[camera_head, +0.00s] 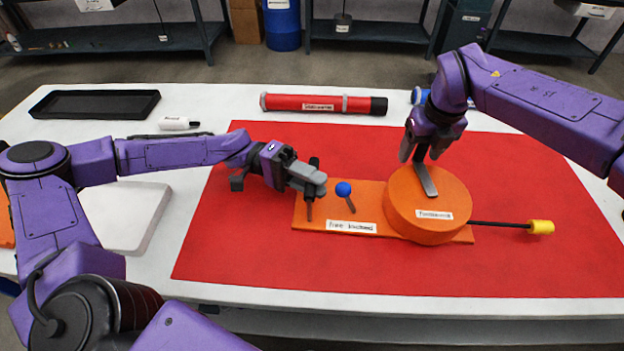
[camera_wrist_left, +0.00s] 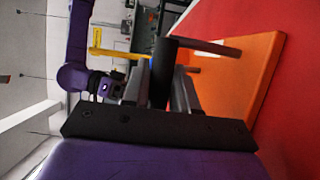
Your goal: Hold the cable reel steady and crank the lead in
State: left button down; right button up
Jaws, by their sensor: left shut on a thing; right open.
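The cable reel has an orange drum (camera_head: 415,213) on a flat orange base (camera_head: 312,219) with a label. A black upright grip (camera_head: 313,163) stands at the base's left end. My left gripper (camera_head: 314,179) is shut on this black grip, which also shows between its fingers in the left wrist view (camera_wrist_left: 163,72). A grey crank arm (camera_head: 427,181) lies across the drum's top. My right gripper (camera_head: 418,150) is open over the crank's far end; its fingers hide that end. The lead (camera_head: 498,224) runs out to the right and ends in a yellow plug (camera_head: 540,227).
A blue ball (camera_head: 343,189) on a thin post stands between the grip and drum. A red tube (camera_head: 322,104), a black tray (camera_head: 95,104) and a white bottle (camera_head: 174,123) lie behind. The red mat (camera_head: 300,270) is clear in front.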

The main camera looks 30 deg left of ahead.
grip_shut()
jog(key=shift+s+f, duration=0.1)
jog(key=shift+f, duration=0.2)
jog(key=shift+d, duration=0.1)
jog(key=shift+w+d+f+m, duration=0.1)
jog(key=shift+w+d+m, duration=0.25)
jog(key=shift+d+m, duration=0.35)
